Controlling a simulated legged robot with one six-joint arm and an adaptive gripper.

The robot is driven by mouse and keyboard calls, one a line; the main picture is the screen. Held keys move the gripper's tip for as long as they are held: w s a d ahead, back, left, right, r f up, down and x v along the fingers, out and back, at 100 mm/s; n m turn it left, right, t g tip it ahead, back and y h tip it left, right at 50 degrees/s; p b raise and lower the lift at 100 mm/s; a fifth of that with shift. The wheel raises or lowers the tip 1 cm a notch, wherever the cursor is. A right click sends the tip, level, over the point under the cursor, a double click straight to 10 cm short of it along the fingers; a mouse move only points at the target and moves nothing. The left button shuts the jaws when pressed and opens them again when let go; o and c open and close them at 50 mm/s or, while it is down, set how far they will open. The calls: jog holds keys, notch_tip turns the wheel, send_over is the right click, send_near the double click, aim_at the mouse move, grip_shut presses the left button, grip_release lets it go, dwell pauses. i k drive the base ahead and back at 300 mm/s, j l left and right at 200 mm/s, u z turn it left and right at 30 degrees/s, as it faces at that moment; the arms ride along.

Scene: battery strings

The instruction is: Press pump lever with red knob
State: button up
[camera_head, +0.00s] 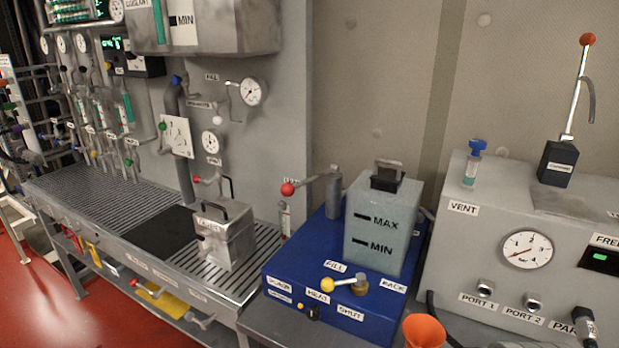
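A lever with a red knob (288,189) reaches left from a grey cylinder (334,192) at the back of a blue unit (300,262). The lever is roughly level, with its knob toward the left. A second, taller lever with an orange-red knob (587,40) stands nearly upright on a black block (558,163) on the grey cabinet at the right. I cannot tell from the labels which lever is the pump lever. My gripper is not in view.
A grey tank (383,222) marked MAX and MIN stands on the blue unit. A yellow-knobbed lever (328,285) is in front of it. An orange funnel (425,330) is at the bottom. A metal canister (226,240) stands on the grated bench at left. Red floor lies lower left.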

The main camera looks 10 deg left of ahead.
aim_at(288, 190)
jog(key=k, duration=0.65)
jog(key=z, duration=1.15)
jog(key=j, duration=0.85)
jog(key=k+j, duration=0.15)
jog(key=j, duration=1.55)
jog(key=k+j, duration=0.15)
jog(key=j, duration=0.65)
